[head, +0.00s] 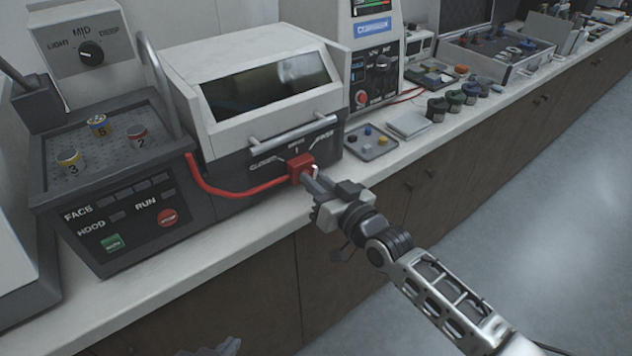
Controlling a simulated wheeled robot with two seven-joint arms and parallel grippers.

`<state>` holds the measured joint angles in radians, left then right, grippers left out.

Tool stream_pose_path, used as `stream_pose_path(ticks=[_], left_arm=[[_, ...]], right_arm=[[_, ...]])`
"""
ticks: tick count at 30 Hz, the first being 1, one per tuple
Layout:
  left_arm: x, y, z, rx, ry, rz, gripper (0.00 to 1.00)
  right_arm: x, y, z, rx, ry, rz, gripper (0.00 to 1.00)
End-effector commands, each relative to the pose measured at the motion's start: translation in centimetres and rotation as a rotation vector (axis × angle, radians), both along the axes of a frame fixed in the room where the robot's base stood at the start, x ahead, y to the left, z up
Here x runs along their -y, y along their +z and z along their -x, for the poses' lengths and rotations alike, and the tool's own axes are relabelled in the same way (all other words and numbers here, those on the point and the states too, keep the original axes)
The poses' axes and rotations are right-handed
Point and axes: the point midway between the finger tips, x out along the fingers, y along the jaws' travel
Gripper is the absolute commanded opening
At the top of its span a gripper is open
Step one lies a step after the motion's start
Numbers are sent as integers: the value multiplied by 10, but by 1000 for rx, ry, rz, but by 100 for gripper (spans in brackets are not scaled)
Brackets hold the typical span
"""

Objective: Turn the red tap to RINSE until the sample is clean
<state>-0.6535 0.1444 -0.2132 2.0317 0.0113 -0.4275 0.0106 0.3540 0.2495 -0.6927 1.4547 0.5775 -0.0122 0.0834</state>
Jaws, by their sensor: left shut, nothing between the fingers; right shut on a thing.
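The red tap (300,167) is on the lower right front of a white cabinet (245,85) with a dark window. Small labels stand around the tap, too small to read for sure, and I cannot tell which one it points to. My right gripper (309,182) is at the tap from the front right, shut on it. My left gripper (213,348) shows only in part at the bottom edge, low in front of the counter, shut and empty. No sample can be made out through the dark window.
A red hose (235,192) runs left from the tap. Left is a grey machine with a perforated tray (105,165) holding numbered pieces. Right are a small tray (369,148), a press unit (375,60) and dark jars (455,98). The counter's front edge is mostly clear.

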Motion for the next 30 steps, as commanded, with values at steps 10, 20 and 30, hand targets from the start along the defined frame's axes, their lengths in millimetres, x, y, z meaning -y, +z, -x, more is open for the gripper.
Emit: stream_pose_path(ticks=[10, 20, 30], left_arm=[[1, -4, 1, -3, -2, 2, 0], [1, -9, 6, -15, -6, 2, 0], [2, -7, 5, -8, -8, 4, 0]], right_arm=[[1, -3, 0, -181, 0, -243, 0], [1, -3, 0, -286, -1, -388, 0], [1, -3, 0, -319, -1, -432, 0]])
